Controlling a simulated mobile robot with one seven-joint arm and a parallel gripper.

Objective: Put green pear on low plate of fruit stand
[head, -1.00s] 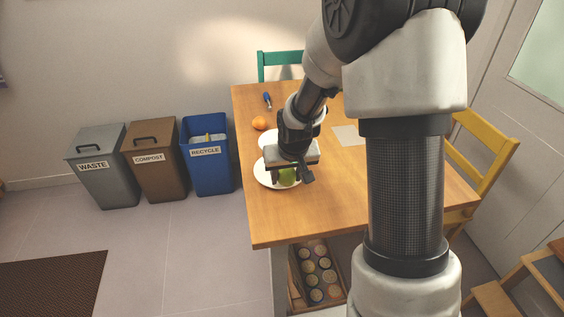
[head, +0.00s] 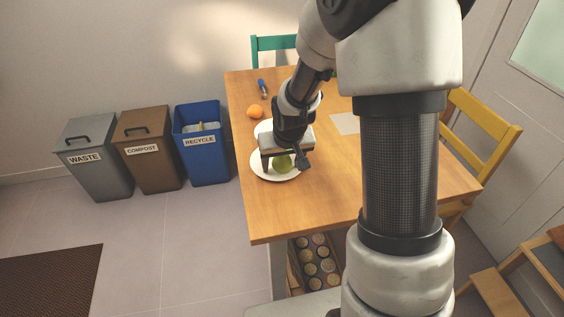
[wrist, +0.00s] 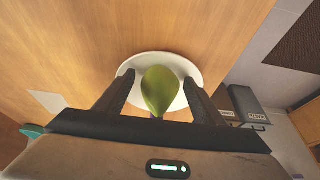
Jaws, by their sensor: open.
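The green pear (head: 283,164) sits over the front white plate (head: 262,174); I cannot tell how firmly it rests there. This looks like the fruit stand's lower plate. A second white plate (head: 263,127) shows behind it, partly hidden by my gripper. My gripper (head: 284,162) points down at the pear. In the wrist view, the open fingers (wrist: 159,77) stand on either side of the pear (wrist: 158,90), with gaps visible beside it. The plate (wrist: 137,63) lies beyond it. The stand's post is hidden.
An orange (head: 255,111) and a blue-handled tool (head: 262,88) lie farther back on the wooden table (head: 310,212). A pale square sheet (head: 345,124) lies to the right. The table's front is clear. A yellow chair (head: 487,120) stands at right.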

